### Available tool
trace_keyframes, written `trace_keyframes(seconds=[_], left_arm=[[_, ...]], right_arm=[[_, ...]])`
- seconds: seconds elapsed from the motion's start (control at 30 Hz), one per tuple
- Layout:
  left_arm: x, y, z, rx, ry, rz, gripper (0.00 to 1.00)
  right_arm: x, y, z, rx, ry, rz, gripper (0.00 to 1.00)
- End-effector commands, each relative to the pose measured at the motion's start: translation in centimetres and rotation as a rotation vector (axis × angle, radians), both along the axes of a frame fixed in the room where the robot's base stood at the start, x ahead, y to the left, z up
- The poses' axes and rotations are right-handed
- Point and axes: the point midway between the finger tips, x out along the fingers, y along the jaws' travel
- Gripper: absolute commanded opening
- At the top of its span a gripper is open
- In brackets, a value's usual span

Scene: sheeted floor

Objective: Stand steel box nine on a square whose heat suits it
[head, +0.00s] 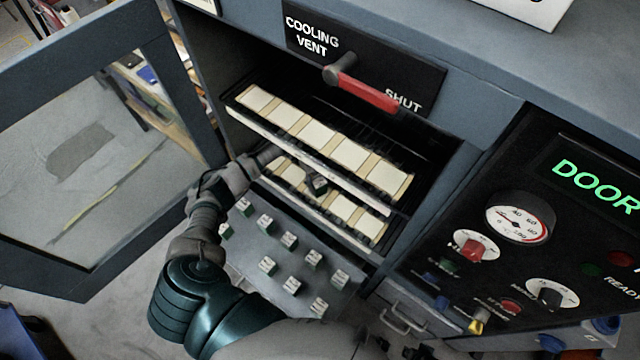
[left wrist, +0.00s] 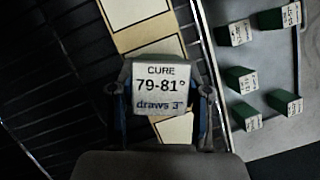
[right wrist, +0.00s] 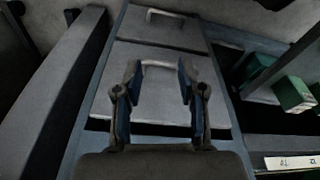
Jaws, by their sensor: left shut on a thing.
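My left gripper (head: 303,173) reaches into the open oven between two racks, partly hidden by the upper rack. It is shut on a steel box (left wrist: 160,87), labelled "CURE 79-81° draws 3°" in the left wrist view; its number is not readable. My right gripper (right wrist: 160,78) is open and empty before grey drawer fronts (right wrist: 165,105).
Several green-sided boxes (head: 289,240) stand on a grey tray below the opening. The glazed oven door (head: 55,90) hangs open at left. The cooling vent's red handle (head: 365,92) points to SHUT. A panel with a dial (head: 519,222) and a "DOOR" display (head: 597,187) is at right.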

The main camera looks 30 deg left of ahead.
Motion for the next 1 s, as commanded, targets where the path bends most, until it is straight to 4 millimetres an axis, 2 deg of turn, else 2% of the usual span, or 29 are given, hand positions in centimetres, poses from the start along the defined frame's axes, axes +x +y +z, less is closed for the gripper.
trace_keyframes(seconds=[0.23, 0.27, 0.33, 0.73, 1.0], left_arm=[[0.0, 0.0, -0.1, 0.000, -0.005, 0.001, 0.00], [0.0, 0.0, -0.1, 0.001, -0.003, 0.001, 0.55], [0.0, -0.1, -0.1, 0.002, -0.003, 0.001, 0.72], [0.1, 0.0, 0.1, 0.000, -0.005, 0.001, 0.72], [0.3, 0.3, 1.1, -0.001, -0.006, 0.002, 0.72]], right_arm=[[-0.1, 0.0, 0.4, 0.001, 0.000, 0.000, 0.40], [-0.1, 0.0, 0.4, 0.001, 0.000, 0.000, 0.40], [-0.1, -0.1, 0.3, 0.002, 0.000, 0.000, 0.40], [0.0, 0.0, 0.0, 0.001, 0.001, 0.001, 0.40], [0.0, 0.1, -2.9, 0.000, 0.009, 0.003, 0.40]])
